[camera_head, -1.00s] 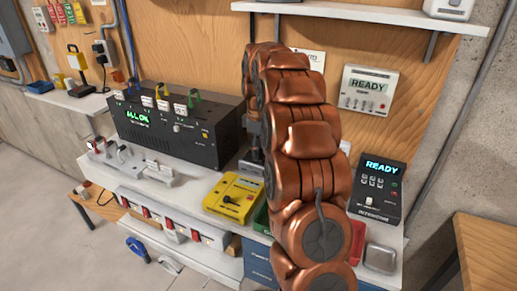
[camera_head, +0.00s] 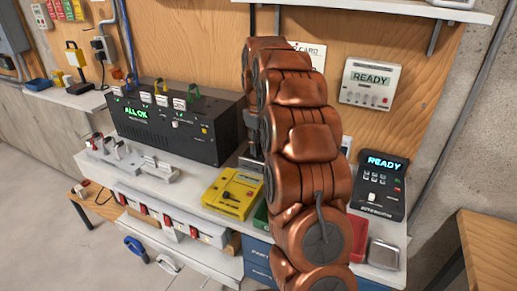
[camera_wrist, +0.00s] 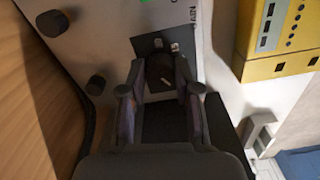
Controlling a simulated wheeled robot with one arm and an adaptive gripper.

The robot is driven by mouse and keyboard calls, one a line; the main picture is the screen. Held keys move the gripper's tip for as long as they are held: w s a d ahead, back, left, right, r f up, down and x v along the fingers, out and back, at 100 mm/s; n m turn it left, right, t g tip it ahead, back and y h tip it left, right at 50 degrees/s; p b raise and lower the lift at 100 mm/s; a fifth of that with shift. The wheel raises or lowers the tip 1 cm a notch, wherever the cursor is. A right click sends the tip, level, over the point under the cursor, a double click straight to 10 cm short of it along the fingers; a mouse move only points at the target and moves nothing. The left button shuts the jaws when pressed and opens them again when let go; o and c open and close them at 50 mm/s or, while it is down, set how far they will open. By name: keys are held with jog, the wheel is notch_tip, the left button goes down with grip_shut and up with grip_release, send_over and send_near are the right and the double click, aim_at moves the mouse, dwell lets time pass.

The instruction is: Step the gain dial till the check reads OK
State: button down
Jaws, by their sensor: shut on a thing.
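In the wrist view, my gripper (camera_wrist: 160,70) has its two fingers on either side of a small black dial (camera_wrist: 159,72) on a grey panel (camera_wrist: 100,25). It is shut on that dial. Part of a label shows beside it, turned sideways and hard to read in full. In the head view my copper-coloured arm hides the dial and my fingertips. A black unit (camera_head: 205,135) to the left of the arm has a green display (camera_head: 136,113) reading "ALL OK".
A yellow meter (camera_head: 233,194) lies on the bench left of my arm and also shows in the wrist view (camera_wrist: 283,40). Right of the arm, a dark console (camera_head: 382,187) and a white wall box (camera_head: 370,83) both read "READY". Other black knobs (camera_wrist: 53,23) sit near the gripped dial.

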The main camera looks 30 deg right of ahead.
jog(key=shift+m+b, duration=1.2)
jog(key=shift+m, duration=1.1)
jog(key=c, duration=0.8)
grip_release()
jog(key=shift+r, duration=0.15)
notch_tip(320, 180, up, 6)
jog(key=shift+r, duration=0.6)
